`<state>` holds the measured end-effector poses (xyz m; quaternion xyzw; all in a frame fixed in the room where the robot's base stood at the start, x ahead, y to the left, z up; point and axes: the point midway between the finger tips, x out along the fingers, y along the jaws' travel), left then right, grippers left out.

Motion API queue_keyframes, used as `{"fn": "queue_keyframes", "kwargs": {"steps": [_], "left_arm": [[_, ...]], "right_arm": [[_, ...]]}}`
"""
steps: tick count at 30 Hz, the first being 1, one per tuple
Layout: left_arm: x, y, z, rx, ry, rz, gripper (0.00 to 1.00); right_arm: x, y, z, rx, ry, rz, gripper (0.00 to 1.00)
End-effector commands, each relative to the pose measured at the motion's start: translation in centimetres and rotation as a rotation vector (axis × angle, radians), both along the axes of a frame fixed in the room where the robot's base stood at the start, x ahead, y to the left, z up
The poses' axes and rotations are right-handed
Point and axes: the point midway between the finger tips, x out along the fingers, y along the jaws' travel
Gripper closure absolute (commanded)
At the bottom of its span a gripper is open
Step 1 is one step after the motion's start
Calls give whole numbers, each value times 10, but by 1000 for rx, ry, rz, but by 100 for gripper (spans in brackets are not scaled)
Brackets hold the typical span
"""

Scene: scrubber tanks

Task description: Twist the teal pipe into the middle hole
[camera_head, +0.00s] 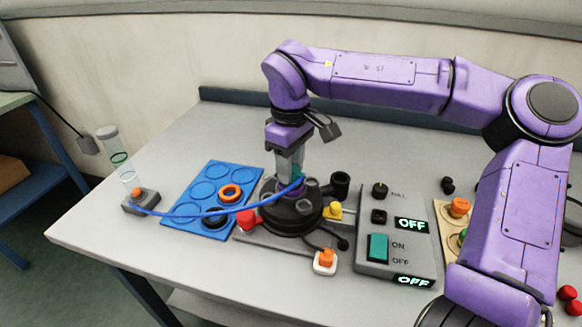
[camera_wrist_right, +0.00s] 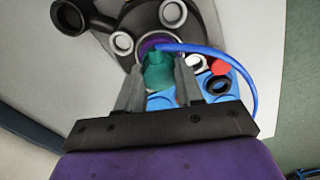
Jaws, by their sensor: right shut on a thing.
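My right gripper (camera_wrist_right: 157,85) points down over the black round scrubber base (camera_head: 292,216) and is shut on the teal pipe (camera_wrist_right: 158,70). In the head view only a bit of the teal pipe (camera_head: 298,172) shows beside the fingers. A blue hose (camera_head: 228,209) runs from the pipe to the left. In the wrist view the pipe's end is at a purple-ringed hole (camera_wrist_right: 152,44) of the base; I cannot tell how deep it sits. Other grey-rimmed ports (camera_wrist_right: 173,13) lie beside it. My left gripper is not in view.
A blue tray (camera_head: 209,172) with an orange ring (camera_head: 230,193) and a dark ring lies left of the base. A clear tube (camera_head: 118,158) stands at the far left. A grey switch panel (camera_head: 396,235) reading OFF stands right. A red knob (camera_head: 246,221) and yellow block (camera_head: 334,211) flank the base.

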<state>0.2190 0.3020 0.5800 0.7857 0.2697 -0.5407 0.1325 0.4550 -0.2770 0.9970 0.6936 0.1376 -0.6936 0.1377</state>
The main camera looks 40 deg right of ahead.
Motion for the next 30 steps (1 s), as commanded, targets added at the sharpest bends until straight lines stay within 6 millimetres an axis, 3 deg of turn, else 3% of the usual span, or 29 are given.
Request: {"fn": "queue_keyframes", "kwargs": {"steps": [29,30], "left_arm": [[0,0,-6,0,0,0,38],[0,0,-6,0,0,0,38]], "right_arm": [[0,0,-3,0,-1,0,100],[0,0,-3,1,-2,0,61]]}}
